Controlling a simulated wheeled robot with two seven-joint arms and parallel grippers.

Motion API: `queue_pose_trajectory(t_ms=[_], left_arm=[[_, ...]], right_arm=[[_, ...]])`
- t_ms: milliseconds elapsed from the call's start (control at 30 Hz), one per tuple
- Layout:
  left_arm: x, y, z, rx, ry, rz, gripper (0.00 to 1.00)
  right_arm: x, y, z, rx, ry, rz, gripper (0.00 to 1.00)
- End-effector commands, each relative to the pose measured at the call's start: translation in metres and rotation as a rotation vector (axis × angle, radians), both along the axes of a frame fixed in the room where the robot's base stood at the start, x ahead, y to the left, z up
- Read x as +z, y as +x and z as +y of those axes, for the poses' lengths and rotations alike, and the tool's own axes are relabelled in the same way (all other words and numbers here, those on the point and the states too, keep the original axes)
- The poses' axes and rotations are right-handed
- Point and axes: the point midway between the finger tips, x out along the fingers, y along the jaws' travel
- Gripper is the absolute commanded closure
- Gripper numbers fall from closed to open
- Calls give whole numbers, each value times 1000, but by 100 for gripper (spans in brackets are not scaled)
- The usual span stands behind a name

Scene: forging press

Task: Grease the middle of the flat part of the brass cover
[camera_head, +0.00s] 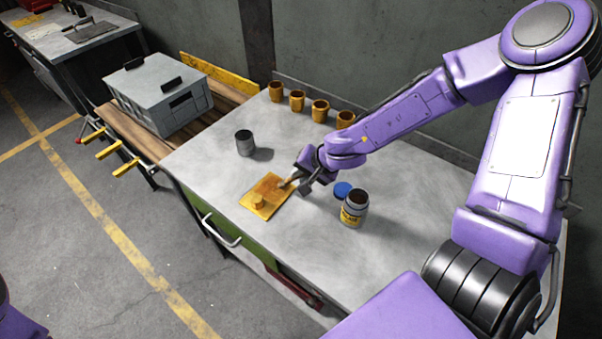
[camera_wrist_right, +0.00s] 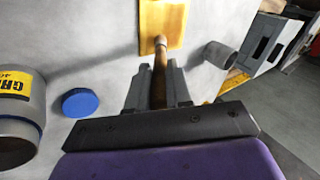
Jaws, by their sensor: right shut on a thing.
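My right gripper (camera_head: 301,177) is shut on a brush with a brown handle (camera_wrist_right: 159,76). The brush points at the cover, and its tip is over the cover's right part in the head view. I cannot tell whether the tip touches the surface. An open grease jar (camera_head: 354,211) with a yellow label stands right of the cover. My left gripper is out of view.
A blue lid (camera_head: 343,189) lies by the jar. A grey cylinder (camera_head: 245,143) stands behind the cover. Several brass cups (camera_head: 297,101) line the back of the bench. A grey crate (camera_head: 160,95) sits on the wooden bench to the left.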

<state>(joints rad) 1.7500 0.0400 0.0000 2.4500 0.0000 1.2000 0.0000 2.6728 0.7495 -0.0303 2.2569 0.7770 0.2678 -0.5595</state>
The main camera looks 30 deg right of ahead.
Motion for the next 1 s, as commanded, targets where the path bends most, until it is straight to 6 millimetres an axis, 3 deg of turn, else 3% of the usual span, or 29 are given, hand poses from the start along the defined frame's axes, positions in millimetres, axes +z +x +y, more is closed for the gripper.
queue_pose_trajectory(t_ms=[267, 700, 1000], left_arm=[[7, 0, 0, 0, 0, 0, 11], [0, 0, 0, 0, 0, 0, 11], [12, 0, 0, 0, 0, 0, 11]], right_arm=[[-1, 4, -11, 1, 0, 1, 100], [-3, -3, 6, 1, -1, 1, 100], [1, 2, -6, -2, 0, 2, 100]])
